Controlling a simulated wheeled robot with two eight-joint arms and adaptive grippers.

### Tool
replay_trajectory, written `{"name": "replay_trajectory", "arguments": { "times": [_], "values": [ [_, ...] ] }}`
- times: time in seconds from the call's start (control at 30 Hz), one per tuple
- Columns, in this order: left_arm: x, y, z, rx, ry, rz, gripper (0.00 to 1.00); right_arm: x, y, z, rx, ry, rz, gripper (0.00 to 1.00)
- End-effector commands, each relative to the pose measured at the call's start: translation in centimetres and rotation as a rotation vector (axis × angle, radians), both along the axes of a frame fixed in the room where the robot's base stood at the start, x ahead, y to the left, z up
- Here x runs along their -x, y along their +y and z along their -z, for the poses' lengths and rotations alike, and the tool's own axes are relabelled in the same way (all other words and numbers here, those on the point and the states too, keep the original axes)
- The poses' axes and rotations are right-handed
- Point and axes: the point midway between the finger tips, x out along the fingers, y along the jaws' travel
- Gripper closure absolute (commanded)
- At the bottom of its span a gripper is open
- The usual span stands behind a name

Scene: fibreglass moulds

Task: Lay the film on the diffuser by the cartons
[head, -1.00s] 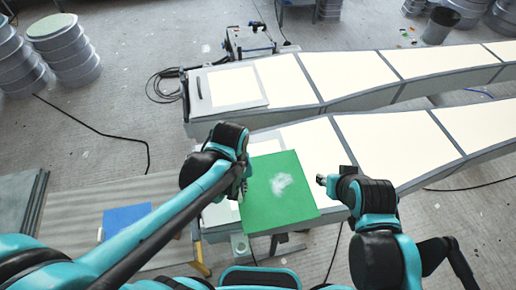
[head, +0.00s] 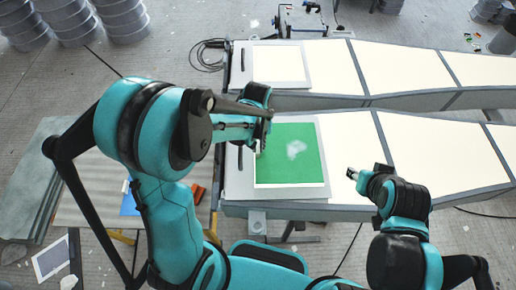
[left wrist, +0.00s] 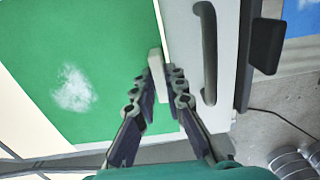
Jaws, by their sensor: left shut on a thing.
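The film, a green sheet with a white smudge (head: 285,168), is over a pale square panel (head: 325,160) on the near mould. The panel looks like a diffuser; its pale border shows beside the film. A similar pale panel (head: 302,74) lies on the far mould. My left gripper (head: 262,128) is at the film's left edge; in the left wrist view its fingers (left wrist: 163,98) are shut on a pale strip along that edge. I cannot tell if the film touches the panel. My right gripper (head: 352,174) is right of the film, empty, its jaws unclear. I recognise no cartons.
The near mould (head: 430,150) and far mould (head: 400,65) run to the right with a gap between them. A dark handle (left wrist: 207,50) stands beside the film. A blue sheet (head: 128,204) lies lower left, partly behind my left arm. Drums (head: 75,22) stand upper left.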

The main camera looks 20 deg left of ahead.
Motion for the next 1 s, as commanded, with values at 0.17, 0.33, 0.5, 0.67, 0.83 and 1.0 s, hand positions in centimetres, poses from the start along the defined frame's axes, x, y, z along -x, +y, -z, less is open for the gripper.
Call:
{"name": "replay_trajectory", "arguments": {
  "times": [0.17,0.33,0.5,0.67,0.83,1.0],
  "values": [
    [0.0,0.0,1.8,0.000,0.000,0.000,1.00,0.0,0.0,0.5,0.000,0.000,0.000,0.60],
    [0.0,0.0,1.8,0.000,0.000,0.000,1.00,0.0,0.0,0.4,0.000,0.000,0.000,0.60],
    [0.0,0.0,2.1,0.000,0.000,0.000,1.00,0.0,0.0,0.8,0.000,0.000,0.000,0.60],
    [0.0,0.0,2.0,0.000,0.000,0.000,0.68,0.0,0.0,0.7,0.000,0.000,0.000,0.60],
    [0.0,0.0,2.0,0.000,0.000,0.000,0.68,0.0,0.0,0.7,0.000,0.000,0.000,0.60],
    [0.0,0.0,1.5,0.000,0.000,0.000,0.68,0.0,0.0,0.2,0.000,0.000,0.000,0.60]
  ]
}}
